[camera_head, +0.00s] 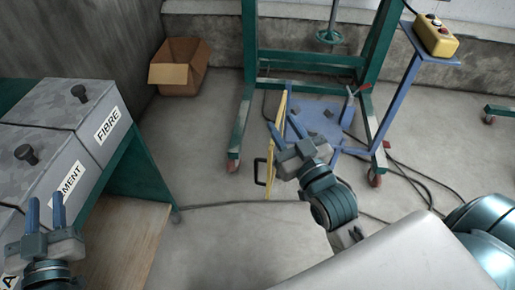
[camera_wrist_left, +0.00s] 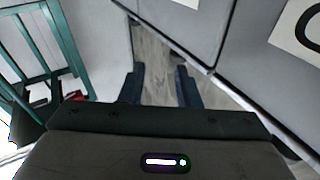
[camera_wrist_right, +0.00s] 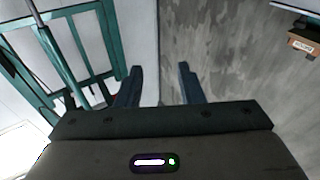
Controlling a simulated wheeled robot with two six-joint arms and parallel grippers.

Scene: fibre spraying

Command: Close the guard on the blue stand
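The blue stand (camera_head: 318,112) stands on the floor within the green frame. A narrow yellow-edged panel with a black handle (camera_head: 261,172), which looks like the guard (camera_head: 282,112), stands upright at the stand's left side, seen nearly edge-on. My right gripper (camera_head: 285,132) is open and empty. In the head view its fingers overlap the panel's right side; I cannot tell whether they touch it. Its fingers also show apart in the right wrist view (camera_wrist_right: 160,80). My left gripper (camera_head: 45,204) is open and empty beside the grey bins; its fingers show apart in the left wrist view (camera_wrist_left: 160,82).
Grey bins (camera_head: 75,115) labelled FIBRE and MENT stand on a green bench at left. A cardboard box (camera_head: 180,68) sits by the wall. A yellow button box (camera_head: 436,36) is on a blue post. Cables (camera_head: 420,180) lie on the floor. Floor left of the panel is clear.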

